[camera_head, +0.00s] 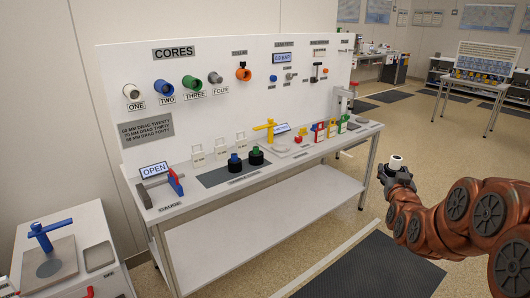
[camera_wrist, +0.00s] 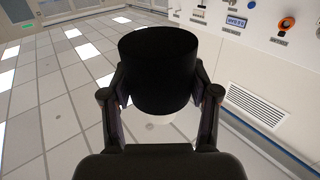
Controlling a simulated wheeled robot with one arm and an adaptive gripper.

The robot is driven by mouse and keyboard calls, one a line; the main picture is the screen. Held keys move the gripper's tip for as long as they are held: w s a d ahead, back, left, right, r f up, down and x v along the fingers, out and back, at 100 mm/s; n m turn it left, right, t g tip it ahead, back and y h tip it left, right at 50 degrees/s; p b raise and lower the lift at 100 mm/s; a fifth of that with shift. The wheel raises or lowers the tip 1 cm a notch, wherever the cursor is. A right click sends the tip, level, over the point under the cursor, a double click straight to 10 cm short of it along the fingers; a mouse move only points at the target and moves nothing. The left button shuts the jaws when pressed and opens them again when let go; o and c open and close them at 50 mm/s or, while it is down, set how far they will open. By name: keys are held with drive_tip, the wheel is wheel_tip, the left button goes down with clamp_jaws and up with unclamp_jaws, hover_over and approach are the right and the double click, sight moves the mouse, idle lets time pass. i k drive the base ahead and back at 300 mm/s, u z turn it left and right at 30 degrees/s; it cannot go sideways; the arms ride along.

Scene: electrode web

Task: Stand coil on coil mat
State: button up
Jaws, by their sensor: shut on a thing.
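My gripper (camera_head: 398,178) is at the right in the body camera view, well off the bench's right end and over open floor. It is shut on a coil, a black cylinder (camera_wrist: 158,68) between its two fingers in the wrist view. A white core end (camera_head: 397,159) shows at its top in the body camera view, and something whitish shows below it in the wrist view. A dark grey mat (camera_head: 210,179) lies on the bench front. Two similar black coils with blue (camera_head: 234,158) and green (camera_head: 256,151) cores stand on it. Its label is too small to read.
The white bench (camera_head: 350,142) holds a gauge (camera_head: 175,182), white tags, a yellow clamp (camera_head: 268,128) and several coloured blocks. A low cabinet (camera_head: 95,235) at left carries a grey plate with a blue clamp (camera_head: 45,235). Floor between bench and arm is clear, with a dark mat (camera_head: 375,268).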

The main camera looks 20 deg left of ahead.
sight(214, 181)
drive_tip(key=i, duration=2.45)
drive_tip(key=u, duration=4.05)
